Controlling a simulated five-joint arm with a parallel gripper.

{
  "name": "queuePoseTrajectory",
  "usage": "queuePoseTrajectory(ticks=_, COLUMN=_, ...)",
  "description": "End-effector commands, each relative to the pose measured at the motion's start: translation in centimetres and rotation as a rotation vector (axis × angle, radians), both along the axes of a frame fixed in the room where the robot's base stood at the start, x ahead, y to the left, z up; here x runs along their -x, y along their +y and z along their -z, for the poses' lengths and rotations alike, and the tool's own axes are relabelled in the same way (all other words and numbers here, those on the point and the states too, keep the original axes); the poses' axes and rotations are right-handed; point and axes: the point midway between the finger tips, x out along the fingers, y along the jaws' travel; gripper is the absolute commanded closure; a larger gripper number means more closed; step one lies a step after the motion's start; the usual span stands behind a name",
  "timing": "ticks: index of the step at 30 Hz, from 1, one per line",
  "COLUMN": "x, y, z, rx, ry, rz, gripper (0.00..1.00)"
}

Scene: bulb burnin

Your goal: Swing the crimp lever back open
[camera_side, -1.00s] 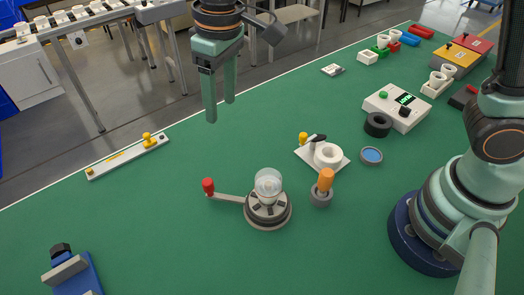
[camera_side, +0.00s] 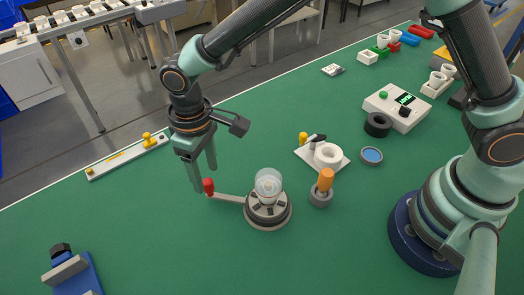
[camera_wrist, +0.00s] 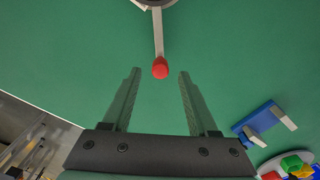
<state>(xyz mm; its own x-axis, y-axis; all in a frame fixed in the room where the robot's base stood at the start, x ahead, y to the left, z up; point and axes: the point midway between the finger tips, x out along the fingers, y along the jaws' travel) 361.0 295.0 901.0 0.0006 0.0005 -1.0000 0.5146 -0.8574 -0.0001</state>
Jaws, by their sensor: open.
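The crimp lever (camera_side: 230,198) is a grey bar with a red knob (camera_side: 208,186) at its end. It reaches out to the left from the round crimping base (camera_side: 267,211), which has a clear bulb (camera_side: 268,183) upright in its middle. My gripper (camera_side: 203,178) is open and points down beside the red knob, its fingers just behind and around knob height in the side view. In the wrist view the red knob (camera_wrist: 160,69) lies centred just beyond the two open fingertips, with the lever bar (camera_wrist: 158,35) running up to the base edge. No contact is visible.
An orange-handled tool (camera_side: 325,182) stands right of the base, near a white fixture (camera_side: 325,156) with a ring. A blue clamp block (camera_side: 72,272) is at the front left. A yellow-knobbed rail (camera_side: 127,157) lies at the back left.

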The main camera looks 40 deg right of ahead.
Motion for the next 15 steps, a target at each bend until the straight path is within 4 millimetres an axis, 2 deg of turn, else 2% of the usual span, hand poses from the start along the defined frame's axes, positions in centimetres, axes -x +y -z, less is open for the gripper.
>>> queuePoseTrajectory(ticks=1, x=0.1, y=0.0, z=0.7, rx=0.003, ry=0.003, rz=0.0, gripper=0.41)
queuePoseTrajectory(ticks=6, x=0.0, y=0.0, z=2.0, rx=0.001, ry=0.001, rz=0.0, gripper=0.41)
queuePoseTrajectory(ticks=15, x=0.0, y=0.0, z=2.2, rx=-0.001, ry=-0.001, rz=0.0, gripper=0.41)
